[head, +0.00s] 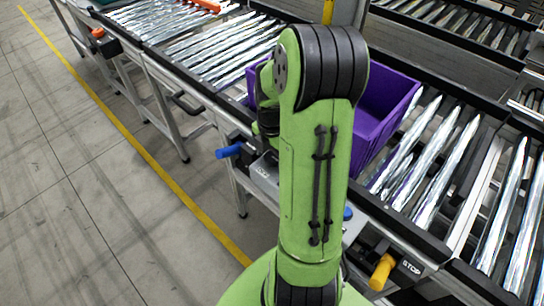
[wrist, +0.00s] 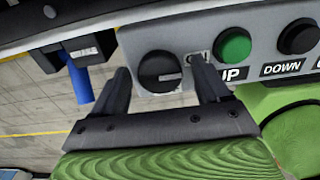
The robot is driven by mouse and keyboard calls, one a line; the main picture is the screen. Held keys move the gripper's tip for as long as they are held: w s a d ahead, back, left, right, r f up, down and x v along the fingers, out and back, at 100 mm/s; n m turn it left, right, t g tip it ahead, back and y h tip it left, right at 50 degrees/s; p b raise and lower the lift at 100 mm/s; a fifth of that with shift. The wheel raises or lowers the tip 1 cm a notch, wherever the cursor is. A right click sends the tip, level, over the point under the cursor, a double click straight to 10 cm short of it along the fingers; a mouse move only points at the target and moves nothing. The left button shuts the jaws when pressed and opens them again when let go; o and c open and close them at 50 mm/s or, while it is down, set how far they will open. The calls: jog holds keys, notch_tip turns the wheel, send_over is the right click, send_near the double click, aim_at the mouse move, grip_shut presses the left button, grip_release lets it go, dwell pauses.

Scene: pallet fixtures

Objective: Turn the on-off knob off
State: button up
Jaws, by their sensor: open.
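The on-off knob (wrist: 158,72) is a round black dial with a pale mark, on the face of a grey control box (wrist: 205,28) in the wrist view. My gripper (wrist: 161,67) is open, with one dark finger at the left of the knob and the other at its right. In the picture the knob lies between the fingertips; I cannot tell whether they touch it. In the head view the control box shows partly (head: 264,176) beside my green arm, which hides the knob and my gripper.
A green button (wrist: 233,46) marked UP and a black button (wrist: 298,38) marked DOWN are right of the knob. A blue handle (wrist: 80,82) hangs at the left. A purple crate (head: 388,100) stands on the roller conveyor. A yellow handle (head: 381,272) is near a STOP label. Floor at left is clear.

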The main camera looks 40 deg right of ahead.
jog(key=c, duration=1)
jog(key=shift+c, duration=0.2)
jog(key=shift+m, duration=0.3)
jog(key=m, duration=0.3)
jog(key=shift+m, duration=0.3)
jog(key=m, duration=0.4)
jog(key=shift+w+m+p, duration=0.1)
jog(key=shift+m+p, duration=0.2)
jog(key=m, duration=0.9)
jog(key=shift+d, duration=0.1)
